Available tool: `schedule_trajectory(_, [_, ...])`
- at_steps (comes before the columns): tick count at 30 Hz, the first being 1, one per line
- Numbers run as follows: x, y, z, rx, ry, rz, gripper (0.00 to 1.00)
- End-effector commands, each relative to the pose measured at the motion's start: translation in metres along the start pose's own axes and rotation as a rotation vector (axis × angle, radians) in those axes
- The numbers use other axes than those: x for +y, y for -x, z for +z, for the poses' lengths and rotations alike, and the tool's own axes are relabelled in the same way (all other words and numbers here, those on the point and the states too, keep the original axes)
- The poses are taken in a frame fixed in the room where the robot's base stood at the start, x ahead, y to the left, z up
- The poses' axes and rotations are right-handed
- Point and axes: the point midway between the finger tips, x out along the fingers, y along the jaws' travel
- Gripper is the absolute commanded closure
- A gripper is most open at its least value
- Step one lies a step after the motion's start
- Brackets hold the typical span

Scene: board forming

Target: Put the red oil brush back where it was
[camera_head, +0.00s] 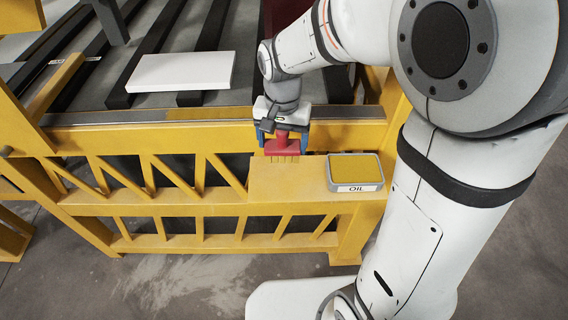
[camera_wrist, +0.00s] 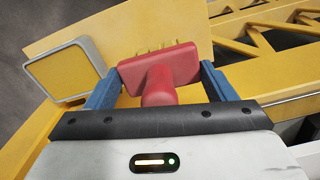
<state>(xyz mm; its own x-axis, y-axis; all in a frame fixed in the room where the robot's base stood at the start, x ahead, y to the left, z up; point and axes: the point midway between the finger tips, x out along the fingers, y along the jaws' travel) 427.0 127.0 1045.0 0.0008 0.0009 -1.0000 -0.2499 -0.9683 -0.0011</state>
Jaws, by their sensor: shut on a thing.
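The red oil brush (camera_head: 283,146) is held in my gripper (camera_head: 283,138) at the yellow ledge (camera_head: 290,190), left of the oil tray. Its bristles point down toward the ledge; I cannot tell whether they touch it. In the wrist view the red brush (camera_wrist: 160,70) sits between the blue fingers of my gripper (camera_wrist: 160,82), bristles at the far side. The oil tray (camera_head: 355,172), a grey box with a yellow top and an "OIL" label, stands on the right of the ledge. It also shows at the left in the wrist view (camera_wrist: 62,70).
A white board (camera_head: 180,72) lies on dark rails of the conveyor (camera_head: 90,70) behind the yellow frame. The yellow frame's rail (camera_head: 150,135) runs along the front, with slanted struts below. The ledge between the brush and its left edge is bare.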

Motion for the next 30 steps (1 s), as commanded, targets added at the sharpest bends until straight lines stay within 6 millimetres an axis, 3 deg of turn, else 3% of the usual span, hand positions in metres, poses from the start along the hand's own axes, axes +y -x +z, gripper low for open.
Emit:
schedule_trajectory(4, [0.001,-0.029,0.0,-0.006,-0.002,0.004,0.44])
schedule_trajectory(16, [0.001,-0.077,-0.001,-0.003,-0.003,0.002,0.44])
schedule_trajectory(29, [0.001,-0.086,-0.001,0.0,-0.004,0.0,0.44])
schedule_trajectory(30, [0.002,-0.086,-0.001,-0.001,-0.004,0.0,0.21])
